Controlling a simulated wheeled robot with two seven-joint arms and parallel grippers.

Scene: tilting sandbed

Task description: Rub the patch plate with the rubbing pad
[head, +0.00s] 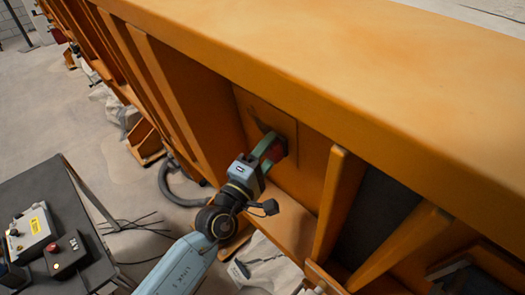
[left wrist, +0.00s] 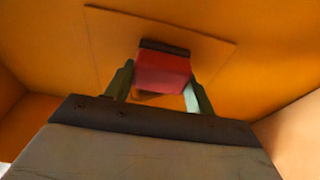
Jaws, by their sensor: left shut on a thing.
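The patch plate (head: 251,112) is a flat orange square on the side wall of the orange sandbed, between two upright ribs. It also shows in the left wrist view (left wrist: 112,50), with a thin raised edge. My left gripper (head: 275,151) is shut on the rubbing pad (left wrist: 162,72), a red block with a dark face. The pad's dark face is at the plate, near the plate's middle in the left wrist view. I cannot tell for certain whether it touches. In the head view the gripper's green fingers partly hide the pad. My right gripper is not in view.
The sandbed's broad top rail (head: 340,70) overhangs the plate. A rib (head: 337,200) stands right of the plate, and a ledge (head: 291,226) runs below. A dark table (head: 60,205) with control boxes (head: 65,255) stands at lower left.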

